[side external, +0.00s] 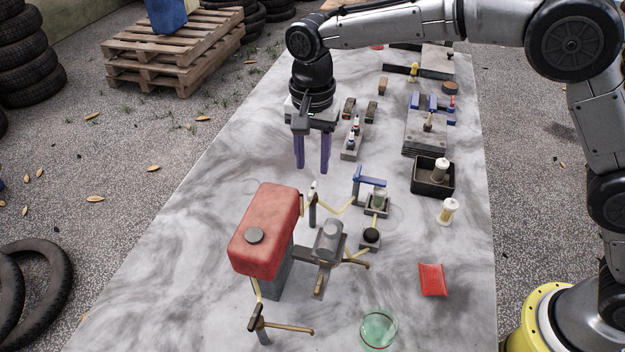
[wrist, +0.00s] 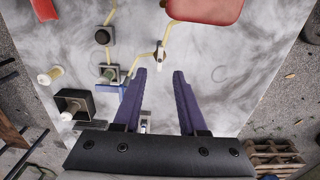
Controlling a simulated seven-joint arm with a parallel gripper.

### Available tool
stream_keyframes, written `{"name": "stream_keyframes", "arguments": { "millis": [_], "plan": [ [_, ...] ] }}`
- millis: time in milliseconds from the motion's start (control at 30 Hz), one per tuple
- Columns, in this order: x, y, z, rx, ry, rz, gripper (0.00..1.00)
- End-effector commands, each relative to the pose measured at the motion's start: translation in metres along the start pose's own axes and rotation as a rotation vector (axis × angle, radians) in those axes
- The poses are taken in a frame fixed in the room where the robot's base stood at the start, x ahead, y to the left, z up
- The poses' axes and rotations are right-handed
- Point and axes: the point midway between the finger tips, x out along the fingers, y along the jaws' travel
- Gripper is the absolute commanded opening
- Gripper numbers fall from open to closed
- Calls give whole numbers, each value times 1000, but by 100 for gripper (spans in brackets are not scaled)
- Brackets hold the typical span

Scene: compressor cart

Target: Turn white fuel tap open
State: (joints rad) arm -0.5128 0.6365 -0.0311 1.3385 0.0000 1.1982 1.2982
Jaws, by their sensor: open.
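The white fuel tap (side external: 312,190) stands on a dark post just right of the red tank (side external: 265,228), with yellow fuel line on both sides of it. In the wrist view the tap (wrist: 160,52) appears just beyond the gap between my fingertips, and its white handle looks small. My gripper (side external: 312,168) points down with two purple fingers, open and empty, above and behind the tap in the side view. The fingers (wrist: 160,74) are apart and do not appear to touch the tap. The exact handle angle is hard to tell.
A blue bracket (side external: 369,182) and glass bowl holder (side external: 376,203) stand right of the tap. A grey carburettor-like part (side external: 328,240) and a brown-handled lever (side external: 285,327) are nearer. The tabletop left of my gripper is clear.

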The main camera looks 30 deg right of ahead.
Motion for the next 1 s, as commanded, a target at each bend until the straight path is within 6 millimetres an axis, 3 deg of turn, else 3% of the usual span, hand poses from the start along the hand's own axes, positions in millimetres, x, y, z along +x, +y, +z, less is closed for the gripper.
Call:
{"name": "stream_keyframes", "arguments": {
  "millis": [100, 300, 500, 767, 1000],
  "plan": [
    [23, 1, 0, 0, -1, 4, 41],
    [51, 0, 0, 0, 0, 1, 41],
    [62, 0, 0, 0, 0, 0, 41],
    [63, 0, 0, 0, 0, 0, 41],
    [62, 0, 0, 0, 0, 0, 0]
  ]
}}
